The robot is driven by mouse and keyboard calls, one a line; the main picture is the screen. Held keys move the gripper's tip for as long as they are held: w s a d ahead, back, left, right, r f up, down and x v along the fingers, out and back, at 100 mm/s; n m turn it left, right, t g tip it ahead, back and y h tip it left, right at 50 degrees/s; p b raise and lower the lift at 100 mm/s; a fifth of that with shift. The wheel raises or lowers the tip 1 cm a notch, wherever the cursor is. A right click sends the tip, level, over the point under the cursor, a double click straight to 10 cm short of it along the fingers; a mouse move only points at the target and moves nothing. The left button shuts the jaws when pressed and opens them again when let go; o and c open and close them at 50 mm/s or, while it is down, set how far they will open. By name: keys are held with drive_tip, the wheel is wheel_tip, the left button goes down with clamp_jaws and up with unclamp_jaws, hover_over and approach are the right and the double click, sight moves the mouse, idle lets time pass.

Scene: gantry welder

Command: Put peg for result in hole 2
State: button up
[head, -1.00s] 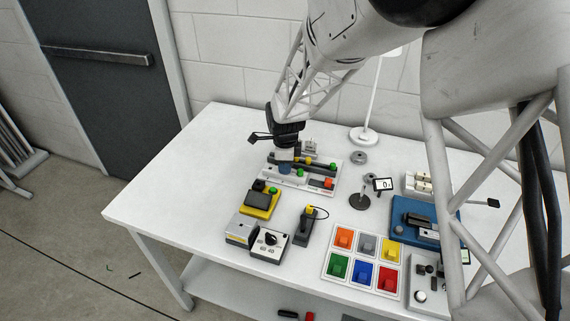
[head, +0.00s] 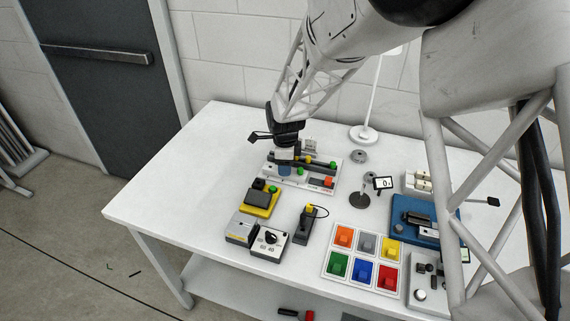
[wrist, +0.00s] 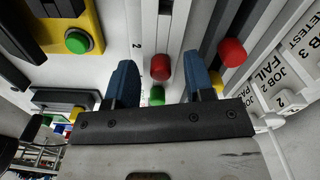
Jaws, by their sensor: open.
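My gripper (wrist: 162,80) is open, with its two blue fingers apart, over the white board (head: 315,188). In the wrist view a red peg (wrist: 160,67) shows between the fingers, with a green peg (wrist: 157,95) just below it in the picture. I cannot tell whether the fingers touch either peg. A printed "2" (wrist: 137,47) lies left of the red peg, beside a slot. Another red peg (wrist: 232,52) stands to the right, near labels reading "JOB 2" and "FAIL" (wrist: 285,75). In the head view my gripper (head: 285,167) hides part of the board.
A yellow box with a green button (head: 261,203) stands in front of the board. A grey box (head: 242,228) and a dial box (head: 269,243) are nearer. A tray of coloured squares (head: 352,257) and a blue device (head: 424,222) are to the right. The table's left side is clear.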

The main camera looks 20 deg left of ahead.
drive_tip(key=shift+r, duration=3.9)
drive_tip(key=shift+d, duration=0.1)
drive_tip(key=shift+d+r, duration=0.25)
drive_tip(key=s+d+r+n, duration=0.2)
drive_tip(key=s+d+r, duration=0.25)
drive_tip(key=d, duration=0.45)
drive_tip(key=s+d+r+n+t, duration=0.1)
drive_tip(key=s+d+r+n, duration=0.2)
drive_tip(key=d+r, duration=0.35)
drive_tip(key=s+d+r+n, duration=0.2)
drive_tip(key=s+d+r, duration=0.1)
drive_tip(key=d, duration=0.7)
drive_tip(key=s+d+r+n, duration=0.1)
drive_tip(key=s+d+n, duration=0.3)
drive_tip(key=s+d, duration=0.4)
drive_tip(key=s+d+r+n+t, duration=0.1)
drive_tip(key=s+d+n, duration=0.2)
drive_tip(key=s+d, duration=0.4)
drive_tip(key=s, duration=0.5)
drive_tip(key=shift+s+d+n+t, duration=0.25)
drive_tip(key=shift+d+n+t, duration=0.05)
drive_tip(key=shift+d+n, duration=0.1)
